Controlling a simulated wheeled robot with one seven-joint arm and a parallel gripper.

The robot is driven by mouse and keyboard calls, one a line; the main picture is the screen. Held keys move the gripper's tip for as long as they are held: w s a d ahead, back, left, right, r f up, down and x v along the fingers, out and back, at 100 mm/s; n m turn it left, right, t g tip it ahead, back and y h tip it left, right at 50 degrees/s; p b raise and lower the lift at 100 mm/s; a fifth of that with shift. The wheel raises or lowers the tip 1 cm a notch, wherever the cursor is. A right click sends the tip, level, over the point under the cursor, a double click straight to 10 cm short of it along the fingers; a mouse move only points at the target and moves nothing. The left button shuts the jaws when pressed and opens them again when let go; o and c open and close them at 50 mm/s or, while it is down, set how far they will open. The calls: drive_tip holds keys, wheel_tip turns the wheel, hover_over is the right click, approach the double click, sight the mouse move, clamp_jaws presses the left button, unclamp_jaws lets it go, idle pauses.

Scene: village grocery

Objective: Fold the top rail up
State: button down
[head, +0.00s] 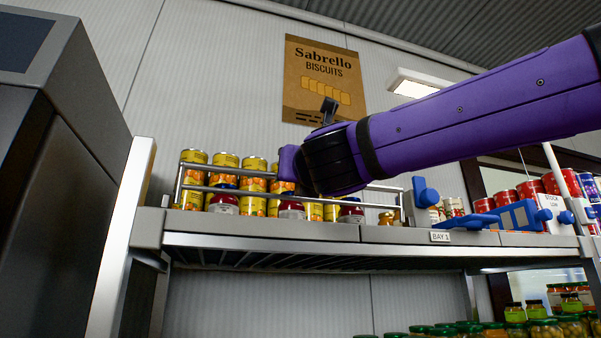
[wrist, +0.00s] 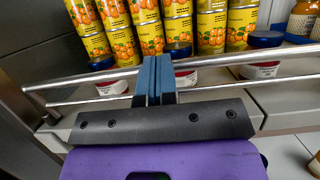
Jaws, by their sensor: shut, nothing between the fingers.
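The top rail (head: 235,190) is a metal frame of two thin bars along the front of the top shelf, before the cans. In the wrist view its upper bar (wrist: 250,58) and lower bar (wrist: 240,84) run across the picture. My gripper (wrist: 155,62) is shut and empty, its blue fingers overlapping both bars near the left part of the rail. I cannot tell whether the fingers touch a bar. In the head view my wrist hides the fingertips and the middle of the rail.
Yellow cans (wrist: 210,28) and dark-lidded jars (head: 223,203) stand behind the rail. A dark cabinet (head: 60,150) stands at the left. A blue bracket (head: 425,193) and a BAY 1 label (head: 440,237) are to the right.

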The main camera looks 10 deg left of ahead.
drive_tip(key=shift+w+a+r, duration=0.2)
drive_tip(key=shift+w+r, duration=0.1)
drive_tip(key=shift+w, duration=0.05)
drive_tip(key=shift+d+r, duration=0.1)
drive_tip(key=shift+r, duration=0.05)
idle(0.4)
